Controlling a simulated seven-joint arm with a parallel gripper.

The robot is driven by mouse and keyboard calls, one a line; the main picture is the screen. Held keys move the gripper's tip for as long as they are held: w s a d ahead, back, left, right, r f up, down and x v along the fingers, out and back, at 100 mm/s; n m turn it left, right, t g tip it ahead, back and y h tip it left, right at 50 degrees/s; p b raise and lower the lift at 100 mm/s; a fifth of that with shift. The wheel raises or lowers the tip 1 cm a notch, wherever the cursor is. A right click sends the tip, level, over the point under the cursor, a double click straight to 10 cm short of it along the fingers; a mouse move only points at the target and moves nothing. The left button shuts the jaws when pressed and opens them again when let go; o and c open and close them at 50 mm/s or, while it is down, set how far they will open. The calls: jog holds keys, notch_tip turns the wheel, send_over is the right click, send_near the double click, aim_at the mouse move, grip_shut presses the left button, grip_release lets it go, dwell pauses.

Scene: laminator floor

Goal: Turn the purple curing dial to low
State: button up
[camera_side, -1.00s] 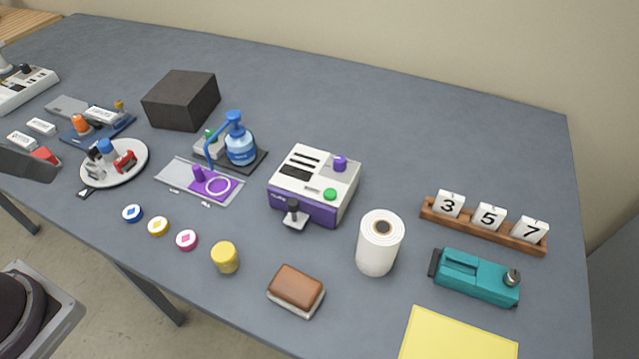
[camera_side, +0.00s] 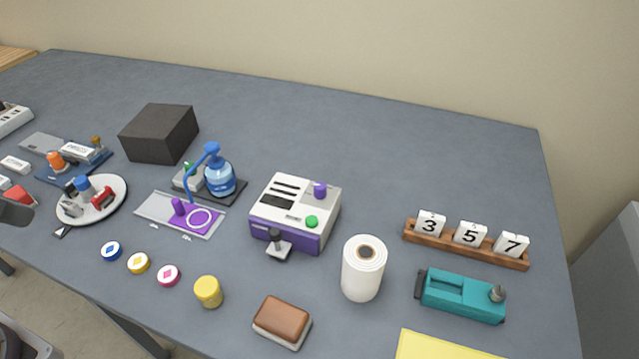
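The purple curing dial (camera_side: 320,190) is a small upright knob on the top right of a white and purple machine (camera_side: 294,212) in the middle of the table. Its pointer and any low mark are too small to read. A green button (camera_side: 312,222) sits in front of the dial, and a lever with a grey end (camera_side: 278,243) sticks out at the machine's front. My gripper's fingers are not in view. A dark grey part, seemingly of my arm, shows at the left edge, far from the dial.
A white roll (camera_side: 362,268) stands right of the machine. A blue pump bottle (camera_side: 219,176) and a purple-marked plate (camera_side: 180,214) are to its left. A brown-topped block (camera_side: 282,322) and yellow pot (camera_side: 208,292) lie in front. Table behind the machine is clear.

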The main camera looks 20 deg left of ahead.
jog(key=o, duration=0.6)
jog(key=w, duration=0.2)
jog(key=w+r+m, duration=0.1)
jog(key=w, duration=0.1)
jog(key=w+m+y, duration=0.1)
jog(key=w, duration=0.1)
jog(key=shift+w+d+r, duration=0.25)
jog(key=shift+d, duration=0.15)
jog(key=shift+o, duration=0.2)
jog(key=m+g+h, duration=0.2)
jog(key=m+h, duration=0.2)
jog(key=m, duration=0.3)
send_over(319, 186)
jog(key=s+a, duration=0.3)
notch_tip(319, 186, down, 16)
jog(key=x, duration=0.8)
jog(key=shift+w+d+r, duration=0.1)
jog(key=shift+w+d, duration=0.05)
jog(key=shift+d, duration=0.15)
grip_shut()
